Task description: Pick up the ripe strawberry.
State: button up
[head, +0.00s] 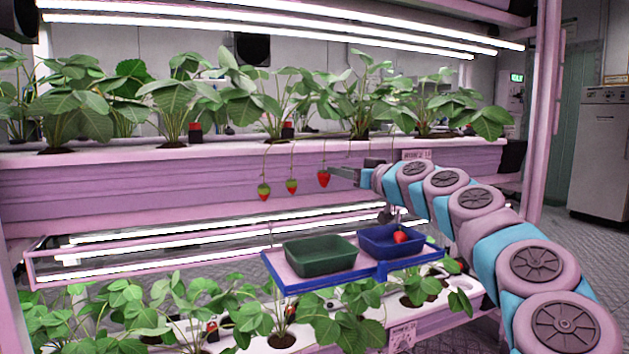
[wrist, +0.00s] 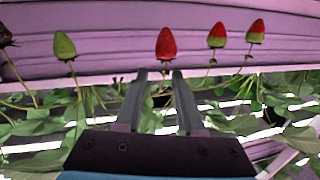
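A fully red strawberry (head: 323,177) hangs on a stem in front of the pink rack gutter. It also shows in the wrist view (wrist: 166,45), where the berries appear upside down. My gripper (head: 333,171) is just right of it in the head view. In the wrist view my gripper (wrist: 159,74) is open and empty, with the red berry just beyond the gap between the fingertips. Two part-green, part-red strawberries (head: 291,185) (head: 263,191) hang to its left. A green strawberry (wrist: 64,46) and a dark berry (wrist: 5,35) also show in the wrist view.
A blue bin (head: 376,250) with a red berry (head: 400,236) in it stands beside an empty green bin (head: 320,265) on a blue-edged tray (head: 300,286) below. Leafy plants fill the upper gutter (head: 200,150) and the lower shelf. Stems and leaves surround the fingers.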

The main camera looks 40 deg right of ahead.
aim_at(324, 171)
jog(key=w, duration=0.3)
jog(key=w+p, duration=0.1)
jog(key=w, duration=0.1)
jog(key=shift+w+a, duration=0.35)
jog(key=shift+a, duration=0.05)
jog(key=shift+w, duration=0.45)
grip_shut()
